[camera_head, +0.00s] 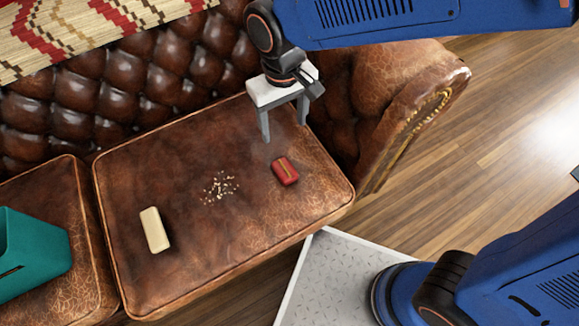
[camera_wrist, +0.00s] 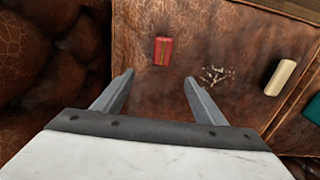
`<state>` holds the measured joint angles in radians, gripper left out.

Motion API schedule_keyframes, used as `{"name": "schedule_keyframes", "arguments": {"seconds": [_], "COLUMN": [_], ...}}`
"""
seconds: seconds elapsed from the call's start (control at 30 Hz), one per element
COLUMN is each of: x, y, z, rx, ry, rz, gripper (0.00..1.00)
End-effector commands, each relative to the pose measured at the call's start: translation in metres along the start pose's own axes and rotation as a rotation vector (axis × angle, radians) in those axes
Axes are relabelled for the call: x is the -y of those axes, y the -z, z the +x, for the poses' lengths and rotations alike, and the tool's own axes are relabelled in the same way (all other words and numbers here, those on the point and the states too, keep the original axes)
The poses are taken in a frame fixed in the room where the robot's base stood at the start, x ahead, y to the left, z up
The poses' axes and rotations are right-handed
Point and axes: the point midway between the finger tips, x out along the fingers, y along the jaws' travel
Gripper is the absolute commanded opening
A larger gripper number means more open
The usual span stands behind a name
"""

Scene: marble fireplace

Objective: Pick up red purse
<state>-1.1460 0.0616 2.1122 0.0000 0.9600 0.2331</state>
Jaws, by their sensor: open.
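The red purse (camera_head: 285,171) is a small red block-like item with a gold-coloured stripe. It lies on the right part of the brown leather sofa seat (camera_head: 200,255). In the wrist view the purse (camera_wrist: 163,51) lies beyond the fingertips, roughly centred between them. My gripper (camera_head: 285,132) is open and empty above the seat, just behind and slightly left of the purse in the head view. Its two grey fingers also show in the wrist view (camera_wrist: 158,80). Nothing touches the purse.
Pale crumbs (camera_head: 220,187) lie left of the purse. A cream bar (camera_head: 155,230) lies farther left, and a teal bin (camera_head: 32,255) stands on the left cushion. The tufted backrest (camera_head: 130,90) and the rolled armrest (camera_head: 405,100) rise close to my gripper.

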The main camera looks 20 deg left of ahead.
Motion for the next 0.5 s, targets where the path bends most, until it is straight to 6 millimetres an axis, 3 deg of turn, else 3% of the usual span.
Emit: {"name": "schedule_keyframes", "arguments": {"seconds": [0.23,0.5], "x": [0.013,0.012], "y": [0.002,0.001], "z": [0.017,0.063], "rx": [0.01,0.011], "ry": [-0.002,-0.003], "rz": [-0.019,-0.018], "gripper": [0.65,0.65]}}
